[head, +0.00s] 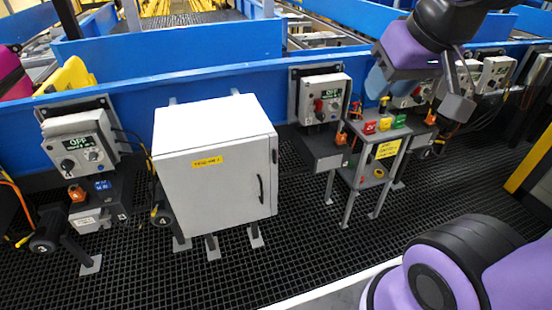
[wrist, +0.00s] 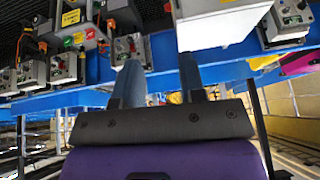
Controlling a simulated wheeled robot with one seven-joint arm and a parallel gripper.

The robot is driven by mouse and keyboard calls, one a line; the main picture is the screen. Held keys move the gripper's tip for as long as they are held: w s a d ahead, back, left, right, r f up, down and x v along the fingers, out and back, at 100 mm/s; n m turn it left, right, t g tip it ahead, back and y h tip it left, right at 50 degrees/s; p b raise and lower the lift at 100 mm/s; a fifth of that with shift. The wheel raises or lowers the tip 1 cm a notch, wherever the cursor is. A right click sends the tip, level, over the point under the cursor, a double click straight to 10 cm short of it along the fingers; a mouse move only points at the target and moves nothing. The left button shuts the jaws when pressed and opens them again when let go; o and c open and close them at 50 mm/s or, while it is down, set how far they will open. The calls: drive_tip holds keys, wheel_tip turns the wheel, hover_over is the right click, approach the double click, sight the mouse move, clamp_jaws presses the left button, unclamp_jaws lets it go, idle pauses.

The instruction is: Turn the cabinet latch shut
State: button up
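The white cabinet (head: 207,190) stands on short legs on the black grid floor, left of centre in the head view. Its front bears a yellow label (head: 208,161) and a dark, slim upright handle (head: 261,188) near the right edge; I take this as the latch. The door looks closed. My gripper (head: 391,88) is high at the upper right, well apart from the cabinet. In the wrist view my gripper (wrist: 159,78) has its two fingers spread with nothing between them. That view is upside down, with part of a white box, probably the cabinet (wrist: 220,27), at the top.
A grey stand (head: 352,165) with red, yellow and green blocks is right of the cabinet. Control boxes (head: 80,143) (head: 323,101) hang on the blue conveyor wall (head: 200,85). The floor (head: 300,255) before the cabinet is clear.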

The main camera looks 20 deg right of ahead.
drive_tip(key=w+a+f+m+t, duration=0.1)
drive_tip(key=w+a+f+m, duration=0.1)
drive_tip(key=w+f, duration=0.7)
drive_tip(key=w+a+f+m+t, duration=0.1)
drive_tip(key=w+a+f+m, duration=0.2)
drive_tip(key=w+f, duration=0.65)
drive_tip(key=n+t+h, duration=0.1)
drive_tip(key=t+h, duration=0.3)
drive_tip(key=t, duration=0.3)
approach(275, 156)
drive_tip(key=d, duration=0.4)
wheel_tip(275, 156, down, 2)
drive_tip(key=s+a+n+t+y, duration=0.2)
drive_tip(key=n+t+y, duration=0.1)
drive_tip(key=n+y, duration=0.1)
drive_tip(key=w, duration=1)
drive_tip(key=shift+w+d+f, duration=0.2)
drive_tip(key=shift+w+f, duration=0.05)
drive_tip(key=shift+w, duration=0.05)
clamp_jaws()
